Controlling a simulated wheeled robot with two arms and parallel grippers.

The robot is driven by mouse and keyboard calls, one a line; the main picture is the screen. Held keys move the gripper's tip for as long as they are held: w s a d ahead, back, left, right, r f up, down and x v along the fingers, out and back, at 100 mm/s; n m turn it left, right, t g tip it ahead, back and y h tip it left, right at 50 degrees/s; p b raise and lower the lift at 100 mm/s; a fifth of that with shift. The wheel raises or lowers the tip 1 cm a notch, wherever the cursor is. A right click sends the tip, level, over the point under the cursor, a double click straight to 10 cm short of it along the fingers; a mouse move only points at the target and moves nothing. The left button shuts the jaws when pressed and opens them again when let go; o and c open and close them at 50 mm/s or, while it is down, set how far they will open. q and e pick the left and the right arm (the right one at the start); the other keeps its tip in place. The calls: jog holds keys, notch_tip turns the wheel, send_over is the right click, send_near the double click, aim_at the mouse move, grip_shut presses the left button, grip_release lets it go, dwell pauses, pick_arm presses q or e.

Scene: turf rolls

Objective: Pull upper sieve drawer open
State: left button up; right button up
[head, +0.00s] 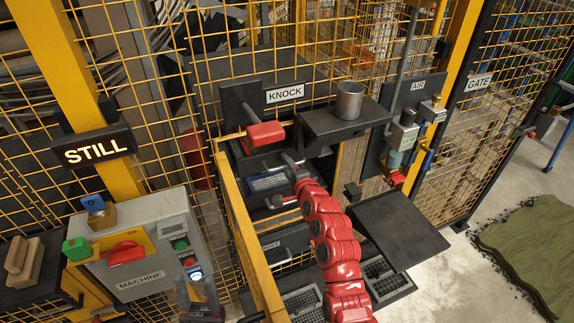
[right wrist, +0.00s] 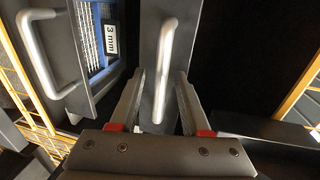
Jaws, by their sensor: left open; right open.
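In the head view a dark sieve drawer with a blue-grey mesh (head: 268,182) sits in the frame below the KNOCK sign. My right gripper (head: 293,168) reaches it at the end of the red arm, its fingertips partly hidden. In the right wrist view my right gripper (right wrist: 159,102) is open, with its fingers on either side of a vertical metal handle (right wrist: 166,60) on a dark front. To the left is a mesh part labelled 3 mm (right wrist: 110,40) with another handle (right wrist: 38,55). I cannot tell which front is the upper drawer's. My left gripper (head: 199,284) is open and empty.
A grey machine box (head: 145,285) with a red switch stands at lower left. A yellow rail (head: 245,235) runs left of my red arm. A dark shelf holds a metal cup (head: 349,100). A dark plate (head: 398,230) juts out right, near a turf piece (head: 530,245).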

jog(key=shift+c, duration=0.4)
grip_shut()
dwell(0.9)
